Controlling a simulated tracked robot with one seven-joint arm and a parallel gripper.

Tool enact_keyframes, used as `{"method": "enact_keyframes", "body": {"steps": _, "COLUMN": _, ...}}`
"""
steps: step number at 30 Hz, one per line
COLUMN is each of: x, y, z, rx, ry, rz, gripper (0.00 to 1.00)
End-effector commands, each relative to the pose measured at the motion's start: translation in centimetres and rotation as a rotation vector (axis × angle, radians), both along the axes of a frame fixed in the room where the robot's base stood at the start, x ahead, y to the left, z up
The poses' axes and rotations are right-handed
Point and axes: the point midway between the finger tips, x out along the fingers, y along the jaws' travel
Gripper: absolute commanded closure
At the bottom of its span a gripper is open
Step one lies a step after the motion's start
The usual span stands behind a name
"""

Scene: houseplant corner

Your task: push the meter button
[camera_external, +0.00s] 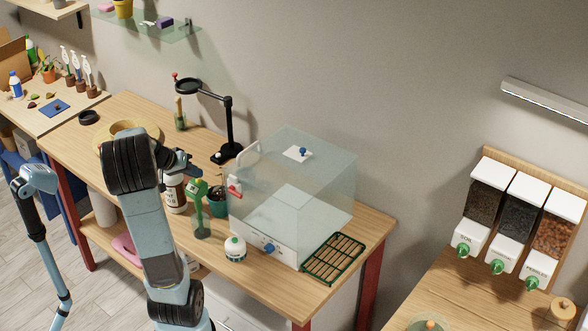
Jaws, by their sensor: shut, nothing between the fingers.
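My arm rises at the front left of the wooden workbench (345,220), and my gripper (190,167) is at its upper end, small and dark, above the bench. It is shut and empty. Just below and right of it stands a green upright device (198,188) with a rounded head, which looks like the meter. Its button is too small to make out.
A clear glass case (310,180) with a blue knob stands right of the green device. A white bottle (175,193) and a dark green pot (217,197) are close by. A black magnifier lamp (230,130) stands behind. A slatted tray (334,258) lies at the right.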

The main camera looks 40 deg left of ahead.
Motion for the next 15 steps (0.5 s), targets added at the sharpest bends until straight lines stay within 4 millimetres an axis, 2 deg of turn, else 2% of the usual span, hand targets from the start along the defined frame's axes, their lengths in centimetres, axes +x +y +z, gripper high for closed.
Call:
{"method": "enact_keyframes", "body": {"steps": 8, "x": 0.0, "y": 0.0, "z": -0.14, "rx": 0.0, "ry": 0.0, "rz": 0.0, "gripper": 1.0}}
{"method": "enact_keyframes", "body": {"steps": 15, "x": 0.02, "y": 0.01, "z": 0.58, "rx": 0.001, "ry": -0.001, "rz": 0.0, "gripper": 1.0}}
